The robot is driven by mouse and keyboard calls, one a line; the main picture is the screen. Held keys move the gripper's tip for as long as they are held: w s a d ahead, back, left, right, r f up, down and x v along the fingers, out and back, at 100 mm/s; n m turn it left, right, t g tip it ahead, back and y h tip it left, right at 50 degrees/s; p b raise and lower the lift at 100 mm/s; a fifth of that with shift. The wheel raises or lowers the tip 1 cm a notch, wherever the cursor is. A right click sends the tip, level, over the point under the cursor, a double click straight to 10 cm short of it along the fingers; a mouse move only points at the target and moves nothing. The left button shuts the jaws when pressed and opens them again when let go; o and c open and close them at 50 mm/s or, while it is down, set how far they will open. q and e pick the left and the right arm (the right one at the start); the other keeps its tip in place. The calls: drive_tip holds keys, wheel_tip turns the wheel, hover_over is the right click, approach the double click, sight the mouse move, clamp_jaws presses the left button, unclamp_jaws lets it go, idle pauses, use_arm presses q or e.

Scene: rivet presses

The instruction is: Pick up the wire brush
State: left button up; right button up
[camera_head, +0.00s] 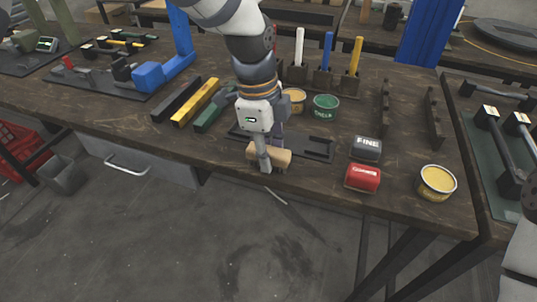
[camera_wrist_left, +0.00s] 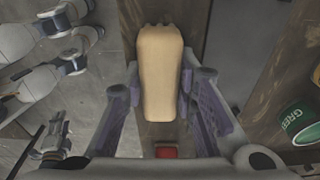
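The wire brush shows as a pale wooden block (camera_head: 283,157) near the front edge of the workbench (camera_head: 225,159). My left gripper (camera_head: 266,163) points down over it in the head view. In the left wrist view the wooden block (camera_wrist_left: 160,75) lies lengthwise between the two fingers, and the fingertips (camera_wrist_left: 160,92) meet its two sides. The gripper looks shut on it. Bristles are not visible, and I cannot tell whether the block is clear of the bench. Part of my right arm shows at the right edge of the head view; its gripper is not in view.
A dark FINE block (camera_head: 366,149), a red block (camera_head: 362,178) and a yellow tin (camera_head: 436,182) stand to the right. A green tin (camera_head: 325,107) and upright brushes (camera_head: 325,65) are behind. Coloured bars (camera_head: 195,102) lie left. A drawer handle (camera_head: 126,167) sticks out below.

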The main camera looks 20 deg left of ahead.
sight(271, 150)
use_arm(q)
clamp_jaws()
drive_tip(key=shift+r, duration=0.2)
wheel_tip(271, 150, up, 4)
drive_tip(key=shift+r, duration=0.1)
drive_tip(key=s+d+r+p, duration=0.2)
drive_tip(key=s+d+r, duration=0.4)
drive_tip(key=s+r, duration=0.3)
drive_tip(key=s, duration=0.3)
drive_tip(key=shift+s+d+p, duration=0.2)
drive_tip(key=shift+s+p, duration=0.05)
drive_tip(key=shift+p, duration=0.05)
use_arm(e)
drive_tip(key=shift+t, duration=0.8)
drive_tip(key=w+r, duration=0.3)
drive_tip(key=shift+w+r, duration=0.25)
drive_tip(key=shift+w, duration=0.1)
use_arm(q)
drive_tip(key=shift+o, duration=0.6)
unclamp_jaws()
drive_tip(key=shift+c, duration=0.4)
